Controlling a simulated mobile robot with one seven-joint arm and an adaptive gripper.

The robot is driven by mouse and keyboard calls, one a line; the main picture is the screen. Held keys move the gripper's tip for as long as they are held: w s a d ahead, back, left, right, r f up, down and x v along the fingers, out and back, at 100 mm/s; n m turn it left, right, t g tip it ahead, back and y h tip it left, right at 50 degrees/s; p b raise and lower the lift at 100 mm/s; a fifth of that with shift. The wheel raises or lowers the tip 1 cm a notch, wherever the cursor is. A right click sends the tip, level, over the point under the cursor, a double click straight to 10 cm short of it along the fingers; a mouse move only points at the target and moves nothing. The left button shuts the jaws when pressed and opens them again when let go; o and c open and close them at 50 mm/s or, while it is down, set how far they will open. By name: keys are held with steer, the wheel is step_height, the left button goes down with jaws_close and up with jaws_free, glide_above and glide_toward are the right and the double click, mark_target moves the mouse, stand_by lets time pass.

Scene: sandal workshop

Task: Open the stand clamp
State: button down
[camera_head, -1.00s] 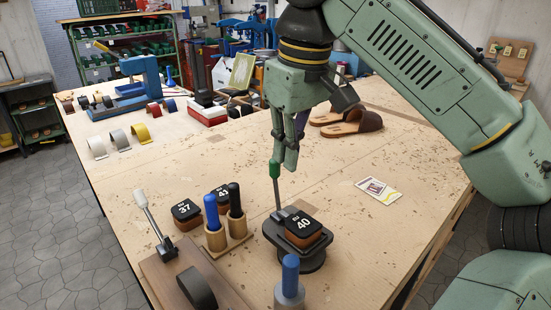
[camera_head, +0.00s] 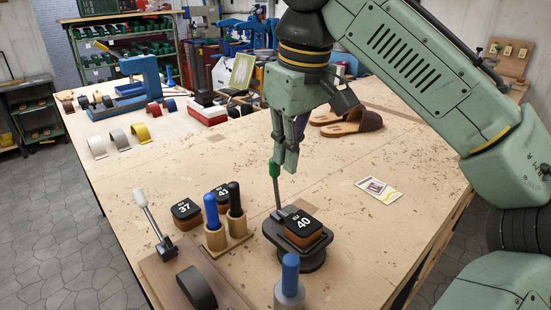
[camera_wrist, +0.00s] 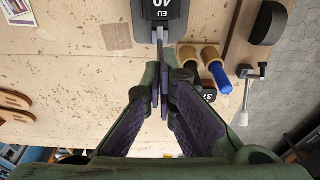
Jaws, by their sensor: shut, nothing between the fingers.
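The stand (camera_head: 301,257) is black and round-based, near the front middle of the workbench. A brown and black block marked 40 (camera_head: 305,231) sits on it; the block also shows at the top of the wrist view (camera_wrist: 160,10). The clamp lever (camera_head: 276,182) rises from the stand's left side, a thin grey rod with a green handle, nearly upright and tilted slightly. My gripper (camera_head: 288,160) is shut and empty, pointing down close beside the green handle. In the wrist view its fingertips (camera_wrist: 163,75) meet near the lever rod; I cannot tell whether they touch it.
Left of the stand are blocks marked 37 (camera_head: 186,213) and 41, a wooden holder (camera_head: 227,237) with blue and black handled tools, and a white-knobbed lever (camera_head: 152,220). A blue-handled tool (camera_head: 290,280) stands in front. A card (camera_head: 378,190) and sandals (camera_head: 350,123) lie right; bench between is clear.

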steer(key=f, duration=0.1)
steer(key=f+b, duration=0.1)
steer(key=shift+s+f, duration=0.35)
steer(key=shift+f, duration=0.05)
steer(key=shift+w+a+f+b, duration=0.1)
steer(key=shift+w+f+b, duration=0.2)
steer(key=shift+f, duration=0.4)
steer(key=shift+w+d+f, duration=0.1)
steer(key=shift+d, duration=0.25)
steer(key=shift+a, duration=0.2)
